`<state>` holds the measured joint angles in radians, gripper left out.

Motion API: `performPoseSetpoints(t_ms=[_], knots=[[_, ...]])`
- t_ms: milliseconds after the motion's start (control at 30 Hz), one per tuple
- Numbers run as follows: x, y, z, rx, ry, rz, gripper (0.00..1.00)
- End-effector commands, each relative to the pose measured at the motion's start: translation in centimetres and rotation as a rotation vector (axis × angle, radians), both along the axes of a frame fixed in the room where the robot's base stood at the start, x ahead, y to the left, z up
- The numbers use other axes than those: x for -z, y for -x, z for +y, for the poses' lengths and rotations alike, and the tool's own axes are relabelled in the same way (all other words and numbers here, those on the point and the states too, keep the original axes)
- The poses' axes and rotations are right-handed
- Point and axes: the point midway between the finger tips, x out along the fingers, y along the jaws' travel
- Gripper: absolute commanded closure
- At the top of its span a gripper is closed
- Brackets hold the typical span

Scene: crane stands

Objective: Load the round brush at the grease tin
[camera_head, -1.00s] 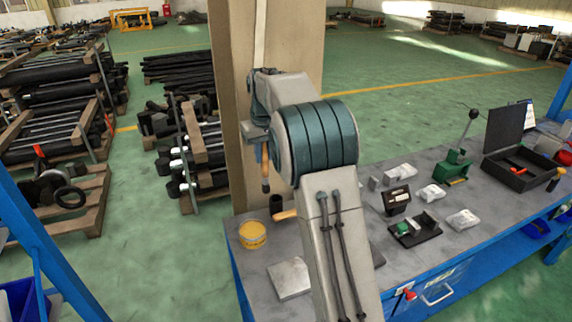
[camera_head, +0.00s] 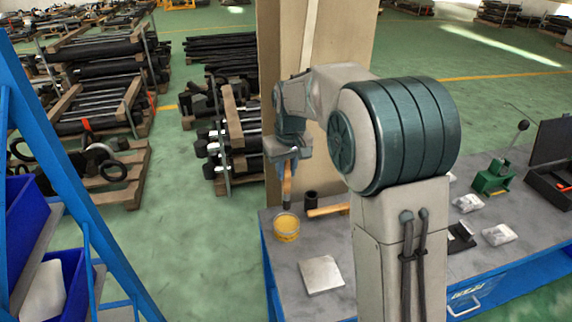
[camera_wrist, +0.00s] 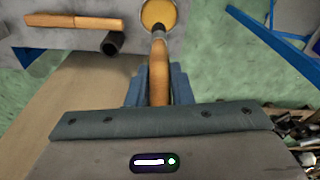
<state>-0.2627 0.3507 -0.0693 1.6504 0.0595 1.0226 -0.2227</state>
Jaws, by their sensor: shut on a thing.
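My gripper (camera_head: 287,172) is shut on the wooden handle of the round brush (camera_head: 287,187), which hangs upright with its dark end down. The brush also shows in the wrist view (camera_wrist: 159,72), between my gripper's fingers (camera_wrist: 159,85). The yellow grease tin (camera_head: 287,227) stands open near the bench's left edge. The brush end is over the tin; in the wrist view its tip overlaps the near part of the yellow grease (camera_wrist: 157,12). I cannot tell whether it touches the grease.
A flat grey plate (camera_head: 321,275) lies in front on the bench (camera_head: 289,258). Blue bins (camera_head: 68,285) stand on a rack at the left.

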Motion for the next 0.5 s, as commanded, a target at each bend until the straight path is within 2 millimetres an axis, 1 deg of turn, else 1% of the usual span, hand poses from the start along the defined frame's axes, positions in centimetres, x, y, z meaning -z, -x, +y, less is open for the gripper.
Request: performPoseSetpoints(t_ms=[267,500], knots=[[1.6,0.1,0.1,-0.003,0.001,0.001,1.0],[4.2,0.1,0.1,-0.003,0.0,0.0,1.0]])
